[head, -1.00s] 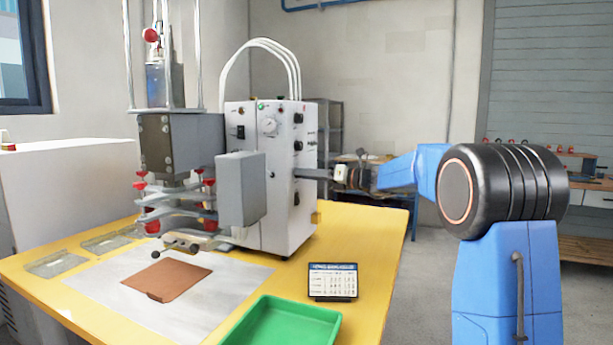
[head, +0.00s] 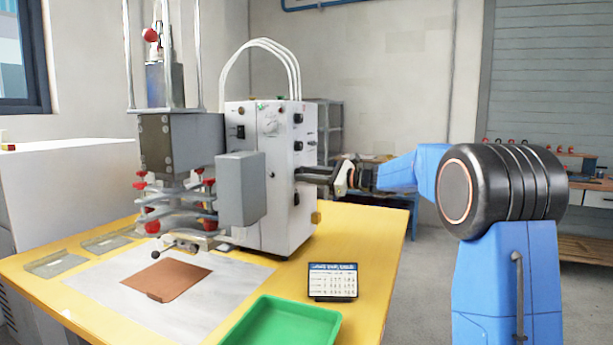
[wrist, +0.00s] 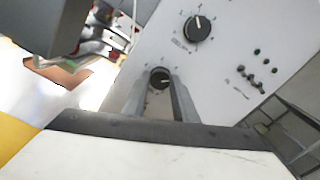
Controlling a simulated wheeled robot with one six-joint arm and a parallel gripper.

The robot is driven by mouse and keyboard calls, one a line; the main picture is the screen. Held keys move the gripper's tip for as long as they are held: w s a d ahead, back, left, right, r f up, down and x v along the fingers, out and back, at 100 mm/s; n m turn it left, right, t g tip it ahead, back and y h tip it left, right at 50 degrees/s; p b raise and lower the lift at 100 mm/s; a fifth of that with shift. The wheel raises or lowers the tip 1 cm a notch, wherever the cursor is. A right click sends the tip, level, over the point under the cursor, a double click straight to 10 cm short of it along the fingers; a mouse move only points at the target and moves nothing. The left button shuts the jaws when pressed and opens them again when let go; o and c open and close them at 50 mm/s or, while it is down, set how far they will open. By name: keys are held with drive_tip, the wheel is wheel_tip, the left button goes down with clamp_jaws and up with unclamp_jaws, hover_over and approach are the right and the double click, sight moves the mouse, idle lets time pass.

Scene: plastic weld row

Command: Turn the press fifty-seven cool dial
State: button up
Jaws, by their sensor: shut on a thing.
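The press (head: 285,215) is a white cabinet on a yellow table, with several black dials on its right-hand side panel. My gripper (head: 299,174) reaches that panel from the right, and its fingertips meet it between the upper and lower dials. In the wrist view my gripper (wrist: 160,88) is shut on a small black dial (wrist: 160,74), one finger on each side. The dial's light pointer mark shows between the fingers. In the head view the fingers hide this dial. The dial labels are too small to read.
Another black dial (wrist: 197,27) sits above the held one, with small buttons (wrist: 257,77) to the right. The grey box (head: 241,190) stands out from the press front. A green tray (head: 285,325) and a small sign (head: 333,281) are on the table.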

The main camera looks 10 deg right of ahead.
drive_tip(key=n, duration=2.6)
drive_tip(key=shift+n, duration=0.4)
drive_tip(key=o, duration=1)
drive_tip(key=shift+o, duration=0.2)
drive_tip(key=shift+d, duration=0.1)
drive_tip(key=v, duration=1.7)
drive_tip(key=shift+s, duration=0.15)
